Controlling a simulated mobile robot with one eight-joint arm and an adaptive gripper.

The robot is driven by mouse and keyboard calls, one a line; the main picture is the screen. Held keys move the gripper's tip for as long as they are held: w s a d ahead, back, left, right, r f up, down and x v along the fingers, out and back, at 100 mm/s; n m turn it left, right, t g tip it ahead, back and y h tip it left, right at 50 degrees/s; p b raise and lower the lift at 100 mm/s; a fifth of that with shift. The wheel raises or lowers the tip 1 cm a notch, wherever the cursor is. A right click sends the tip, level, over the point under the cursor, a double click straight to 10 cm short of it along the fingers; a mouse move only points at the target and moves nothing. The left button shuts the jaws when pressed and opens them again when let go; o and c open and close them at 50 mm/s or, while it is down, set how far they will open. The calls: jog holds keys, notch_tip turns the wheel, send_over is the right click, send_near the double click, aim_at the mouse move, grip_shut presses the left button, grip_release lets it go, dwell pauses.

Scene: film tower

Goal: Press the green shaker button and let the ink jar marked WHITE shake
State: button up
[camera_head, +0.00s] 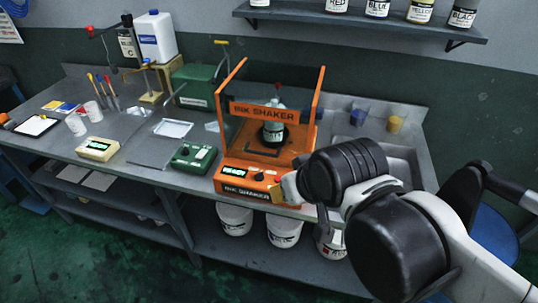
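The orange ink shaker (264,111) stands on the steel bench in the middle of the view. A jar (274,132) with a pale label sits upright inside it, behind the clear front; its label is too small to read surely. The front panel has a lit display (234,173) on the left and small controls on the right. I cannot pick out the green button surely. My gripper (283,190) is at the right end of that panel, close to the controls. My own arm hides most of it, so contact and finger opening do not show.
A small green device (194,157) and a scale (98,148) stand left of the shaker. Two small cups, blue (357,117) and yellow (395,124), stand behind my arm. Labelled ink jars line the wall shelf (360,25). White buckets (235,218) stand below the bench.

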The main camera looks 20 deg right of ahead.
dwell(0.3)
grip_shut()
dwell(1.1)
